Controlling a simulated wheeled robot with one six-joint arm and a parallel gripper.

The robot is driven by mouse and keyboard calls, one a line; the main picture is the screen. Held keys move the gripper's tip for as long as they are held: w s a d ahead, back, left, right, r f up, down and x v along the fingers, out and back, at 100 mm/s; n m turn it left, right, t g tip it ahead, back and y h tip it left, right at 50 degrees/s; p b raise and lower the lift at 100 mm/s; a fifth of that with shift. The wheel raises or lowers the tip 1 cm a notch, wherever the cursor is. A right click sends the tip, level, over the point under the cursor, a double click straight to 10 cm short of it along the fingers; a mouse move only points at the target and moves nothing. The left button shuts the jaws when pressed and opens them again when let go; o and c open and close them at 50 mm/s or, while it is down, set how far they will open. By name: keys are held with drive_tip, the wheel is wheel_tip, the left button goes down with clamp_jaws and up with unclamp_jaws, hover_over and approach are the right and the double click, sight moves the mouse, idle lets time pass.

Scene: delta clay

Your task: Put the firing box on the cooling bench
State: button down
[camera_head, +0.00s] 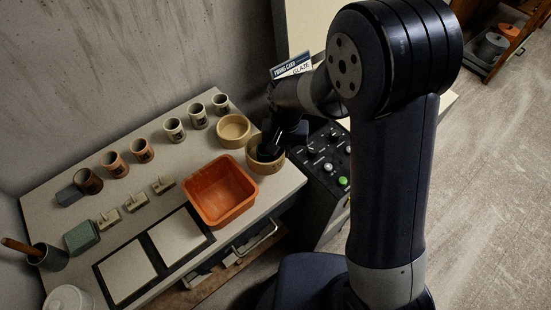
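An open orange box (221,192), the only large box-like thing I see, sits empty on the light worktop (90,186) near its front edge. No label on it can be read. My gripper (269,153) points down at a tan round bowl (265,165), right of and behind the orange box. The gripper's dark fingers overlap the bowl's inside and far rim, and their tips are hard to make out. I cannot tell whether they grip it. No surface is clearly marked as the cooling bench; a pale surface (444,104) shows partly behind my arm.
Another tan bowl (233,129) stands just left of the gripper. Several cups (174,130) line the back. Two pale tiles (179,237) lie left of the orange box. A control panel (324,153) stands right of the worktop. A shelf with pots (493,46) is far right.

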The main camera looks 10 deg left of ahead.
drive_tip(key=shift+f+p, duration=0.4)
drive_tip(key=shift+f, duration=2.8)
drive_tip(key=shift+f, duration=0.1)
drive_tip(key=c, duration=1.6)
unclamp_jaws()
wheel_tip(320, 180, up, 12)
drive_tip(key=shift+r+b, duration=0.15)
drive_tip(key=shift+b, duration=0.45)
